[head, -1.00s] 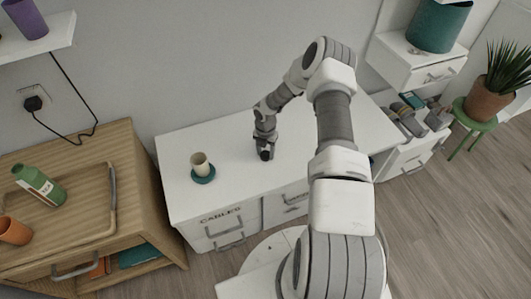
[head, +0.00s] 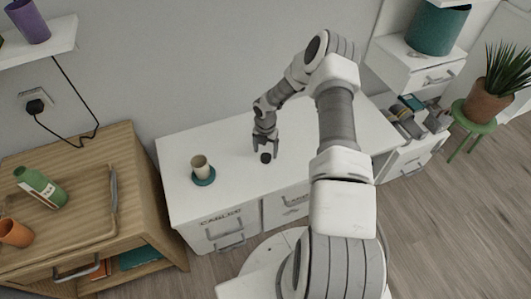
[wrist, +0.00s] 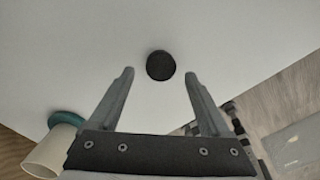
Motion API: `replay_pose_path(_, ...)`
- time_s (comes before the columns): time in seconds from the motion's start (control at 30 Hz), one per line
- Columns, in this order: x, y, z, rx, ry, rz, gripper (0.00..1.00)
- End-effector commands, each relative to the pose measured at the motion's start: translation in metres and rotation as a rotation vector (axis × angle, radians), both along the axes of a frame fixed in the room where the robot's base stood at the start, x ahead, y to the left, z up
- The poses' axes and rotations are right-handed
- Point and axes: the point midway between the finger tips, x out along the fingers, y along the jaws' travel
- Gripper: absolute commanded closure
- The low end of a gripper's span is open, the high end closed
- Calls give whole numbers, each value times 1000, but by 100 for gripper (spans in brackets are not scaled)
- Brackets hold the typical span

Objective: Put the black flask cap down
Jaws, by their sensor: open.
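The black flask cap (head: 265,158) is a small dark disc resting on the white desk top (head: 225,149). In the wrist view the cap (wrist: 161,65) lies just ahead of and between the fingertips, with clear space on both sides. My gripper (head: 265,149) is open and empty, just behind the cap in the head view. In the wrist view my gripper's two fingers (wrist: 159,73) are spread wide and do not touch the cap.
A beige cup (head: 200,164) stands on a teal coaster (head: 204,180) to the left on the desk. A wooden cabinet (head: 140,190) with a green bottle (head: 42,187) and an orange cup (head: 15,233) is further left. The desk around the cap is clear.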

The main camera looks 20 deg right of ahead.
Motion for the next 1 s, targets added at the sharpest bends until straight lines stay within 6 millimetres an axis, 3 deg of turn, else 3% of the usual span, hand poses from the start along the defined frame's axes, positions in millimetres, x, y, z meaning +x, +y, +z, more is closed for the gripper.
replay_pose_path(0.03,1,0,16,-1,-2,1,19)
replay_pose_path(0.23,1,-1,60,-1,-2,0,19)
replay_pose_path(0.57,0,0,97,-4,-1,-8,19)
replay_pose_path(0.67,2,-1,116,-23,-8,-50,19)
replay_pose_path(0.77,3,-1,150,-57,-25,-137,19)
replay_pose_path(1.0,-10,4,252,-134,-97,-453,19)
